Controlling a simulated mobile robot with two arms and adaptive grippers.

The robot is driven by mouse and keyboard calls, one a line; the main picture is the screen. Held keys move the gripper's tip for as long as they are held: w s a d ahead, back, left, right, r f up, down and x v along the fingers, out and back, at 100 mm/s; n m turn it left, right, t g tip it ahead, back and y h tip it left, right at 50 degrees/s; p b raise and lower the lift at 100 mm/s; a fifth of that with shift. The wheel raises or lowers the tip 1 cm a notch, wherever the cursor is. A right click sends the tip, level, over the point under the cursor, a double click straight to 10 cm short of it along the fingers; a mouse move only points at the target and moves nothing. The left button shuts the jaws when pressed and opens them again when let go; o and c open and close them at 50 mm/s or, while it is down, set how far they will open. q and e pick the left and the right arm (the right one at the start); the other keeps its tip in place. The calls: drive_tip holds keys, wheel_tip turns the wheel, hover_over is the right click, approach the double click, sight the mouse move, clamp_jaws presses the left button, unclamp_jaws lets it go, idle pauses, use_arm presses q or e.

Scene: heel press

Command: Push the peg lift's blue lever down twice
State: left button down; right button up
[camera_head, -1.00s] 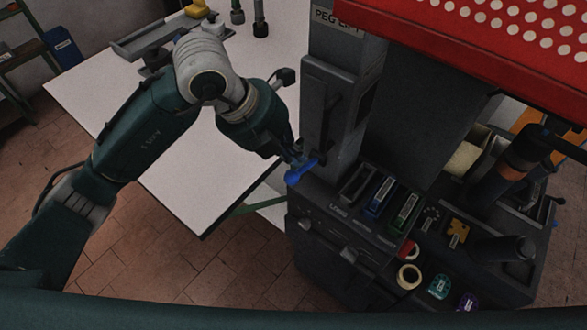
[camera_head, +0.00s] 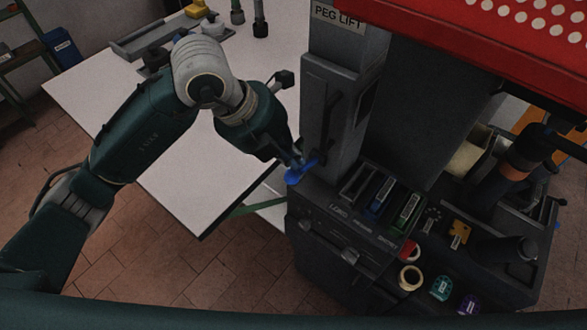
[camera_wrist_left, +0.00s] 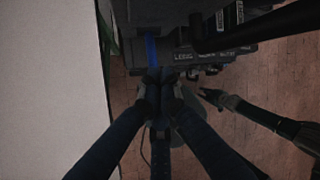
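The peg lift is the grey column with the "PEG LIFT" sign (camera_head: 338,17). Its blue lever (camera_head: 296,176) sticks out low on the column's left side, just above the console. My left gripper (camera_head: 293,163) is at the lever, its fingertips against or just over the lever from above; exact contact is hard to tell. In the left wrist view the two fingers (camera_wrist_left: 158,78) run together at the tips, with the blue lever (camera_wrist_left: 151,48) just beyond them. A dark claw-like end of an arm (camera_wrist_left: 212,97), apparently my right gripper, shows there; its opening is unclear.
The dark console (camera_head: 335,225) stands below the column, with slots, knobs and coloured rings on top. A white table (camera_head: 110,95) lies to the left, carrying a grey tray (camera_head: 150,40). A red perforated panel (camera_head: 480,30) overhangs at the upper right. Brick floor is open at front left.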

sight(288, 173)
use_arm(q)
drive_tip(key=shift+f, duration=0.3)
drive_tip(key=shift+s+a+f+b, duration=0.2)
drive_tip(key=shift+s+f+b, duration=0.1)
drive_tip(key=shift+f+b, duration=0.5)
idle(0.6)
drive_tip(key=shift+s+a+f+b, duration=0.1)
drive_tip(key=shift+s+f+b, duration=0.05)
drive_tip(key=shift+f+b, duration=0.35)
drive_tip(key=shift+s+a+f+b, duration=0.1)
drive_tip(key=shift+s+f+b, duration=0.05)
drive_tip(key=shift+f+b, duration=0.3)
idle(0.8)
drive_tip(key=shift+s+a+f+b, duration=0.2)
drive_tip(key=shift+f+b, duration=0.5)
drive_tip(key=shift+b, duration=0.05)
drive_tip(key=shift+s+a+f+b, duration=0.15)
drive_tip(key=shift+s+f+b, duration=0.05)
drive_tip(key=shift+f+b, duration=0.5)
idle(1.2)
idle(0.5)
drive_tip(key=shift+w+d+r+p, duration=0.35)
drive_tip(key=shift+r+p, duration=0.45)
drive_tip(key=shift+r, duration=0.5)
drive_tip(key=shift+w+d+r+p, duration=0.2)
drive_tip(key=shift+w+r+p, duration=0.2)
drive_tip(key=shift+r+p, duration=0.65)
drive_tip(key=shift+w+d+r+p, duration=0.35)
drive_tip(key=shift+r+p, duration=0.2)
drive_tip(key=shift+r, duration=0.95)
